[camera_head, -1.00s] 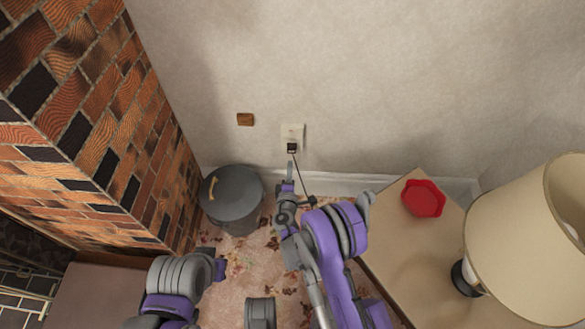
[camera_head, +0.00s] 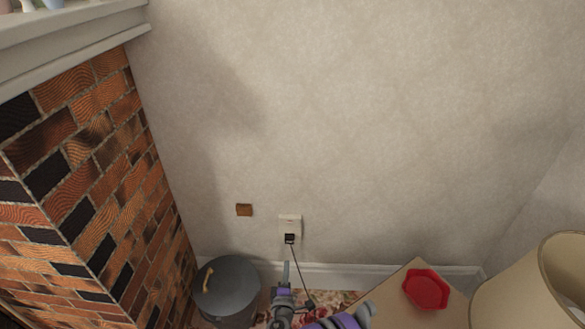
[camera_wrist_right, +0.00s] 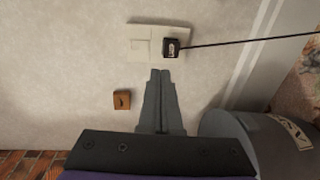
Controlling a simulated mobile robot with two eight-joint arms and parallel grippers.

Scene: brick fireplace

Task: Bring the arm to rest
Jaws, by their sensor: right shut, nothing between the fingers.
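My right gripper (camera_head: 286,272) is at the bottom centre of the head view, just below the wall outlet (camera_head: 290,224). In the right wrist view the gripper (camera_wrist_right: 160,73) has its two grey fingers together, shut and empty. Its tips point at the wall just under a black plug (camera_wrist_right: 171,47), which sits in the right part of the white outlet plate with its cord running right. The plug also shows in the head view (camera_head: 290,239). Part of my purple right arm (camera_head: 340,321) shows at the bottom edge. My left gripper is out of view.
A grey lidded bin (camera_head: 227,288) stands left of my right gripper, by the brick fireplace (camera_head: 80,200). A small brown block (camera_head: 244,210) is on the wall. At right, a table (camera_head: 391,298) holds a red tray (camera_head: 426,289) and a lamp (camera_head: 525,290).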

